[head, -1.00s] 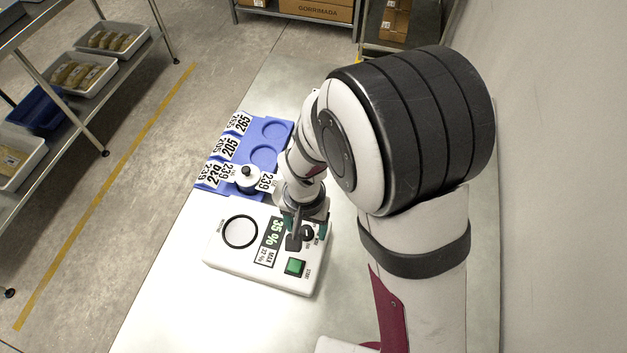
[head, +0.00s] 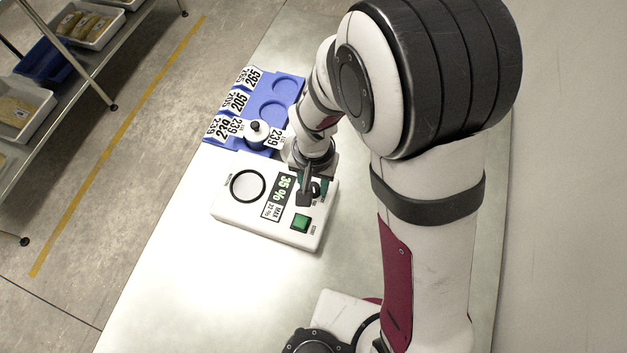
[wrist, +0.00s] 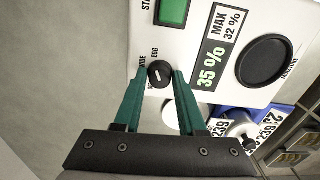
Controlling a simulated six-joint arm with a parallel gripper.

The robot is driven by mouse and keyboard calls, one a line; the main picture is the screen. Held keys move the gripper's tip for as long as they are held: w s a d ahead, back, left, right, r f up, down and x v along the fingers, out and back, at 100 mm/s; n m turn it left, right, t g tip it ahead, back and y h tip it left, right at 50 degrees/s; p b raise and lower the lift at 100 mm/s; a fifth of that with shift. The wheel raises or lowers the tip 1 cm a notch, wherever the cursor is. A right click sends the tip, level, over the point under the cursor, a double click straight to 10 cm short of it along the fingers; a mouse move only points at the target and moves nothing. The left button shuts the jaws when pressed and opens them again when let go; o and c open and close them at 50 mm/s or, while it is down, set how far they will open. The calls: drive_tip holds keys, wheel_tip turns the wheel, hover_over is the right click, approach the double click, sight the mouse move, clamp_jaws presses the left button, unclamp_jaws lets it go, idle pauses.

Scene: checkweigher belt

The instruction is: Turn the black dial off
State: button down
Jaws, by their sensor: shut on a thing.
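The black dial (wrist: 160,74) is a small round knob with a short white mark, on a white control box (head: 245,216). Lettering beside the dial includes "EGG" and a partly hidden word ending in "IDE"; another label is mostly covered. In the wrist view my gripper (wrist: 159,76) has its two teal fingers closed on the dial's sides. In the head view my gripper (head: 314,188) is over the box's right part and partly hides the dial.
The box also has a green button (head: 301,222), a display reading 35 % (head: 283,190) and a black ring (head: 248,185). A blue tray (head: 272,106) with number cards and a white, black-knobbed weight (head: 258,134) stands behind it. The bench in front is clear.

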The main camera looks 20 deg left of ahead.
drive_tip(key=n, duration=0.6)
drive_tip(key=shift+n, duration=0.3)
drive_tip(key=n, duration=1.3)
drive_tip(key=shift+n, duration=0.3)
drive_tip(key=n, duration=0.5)
drive_tip(key=shift+n, duration=0.7)
drive_tip(key=c, duration=0.5)
unclamp_jaws()
